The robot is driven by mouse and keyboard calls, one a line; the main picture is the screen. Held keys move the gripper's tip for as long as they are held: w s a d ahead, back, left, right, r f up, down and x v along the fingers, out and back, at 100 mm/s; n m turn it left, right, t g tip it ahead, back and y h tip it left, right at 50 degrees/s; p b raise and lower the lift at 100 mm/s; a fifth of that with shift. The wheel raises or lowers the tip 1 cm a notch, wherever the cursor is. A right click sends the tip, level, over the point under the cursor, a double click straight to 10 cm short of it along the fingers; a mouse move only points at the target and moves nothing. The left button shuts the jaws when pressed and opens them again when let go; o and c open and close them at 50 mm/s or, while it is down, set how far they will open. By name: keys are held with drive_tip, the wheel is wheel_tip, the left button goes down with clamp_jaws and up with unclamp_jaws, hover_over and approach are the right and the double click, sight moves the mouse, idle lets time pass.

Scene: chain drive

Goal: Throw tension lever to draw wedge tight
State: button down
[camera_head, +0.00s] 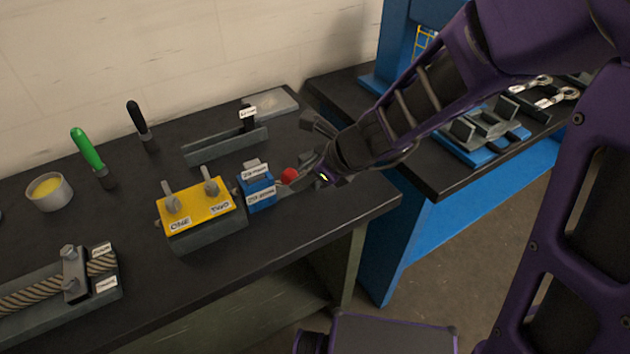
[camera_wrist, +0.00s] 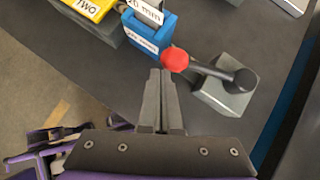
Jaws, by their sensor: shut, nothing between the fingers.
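The tension lever has a red ball knob (camera_wrist: 175,60) on a short dark arm that runs to a black pivot on a grey block (camera_wrist: 214,98). The knob also shows in the head view (camera_head: 289,176), to the left of my gripper. My gripper (camera_wrist: 162,74) is shut and empty. Its fingertips are right beside the knob in the wrist view; I cannot tell whether they touch it. A blue block (camera_wrist: 150,34) with a "20 mm" label stands beyond the knob, and also shows in the head view (camera_head: 258,192). I cannot make out the wedge for certain. My wrist hides the pivot in the head view.
A yellow-topped block (camera_head: 198,209) labelled ONE and TWO stands left of the blue block. A grey rail (camera_head: 222,146) lies behind. A rope in a clamp (camera_head: 76,272), green (camera_head: 88,150) and black (camera_head: 137,115) handled tools and a tin (camera_head: 49,193) stand further left.

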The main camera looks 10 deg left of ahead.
drive_tip(key=shift+w+a, duration=0.15)
drive_tip(key=shift+a, duration=0.65)
drive_tip(key=shift+a+r, duration=0.1)
drive_tip(key=shift+r, duration=0.05)
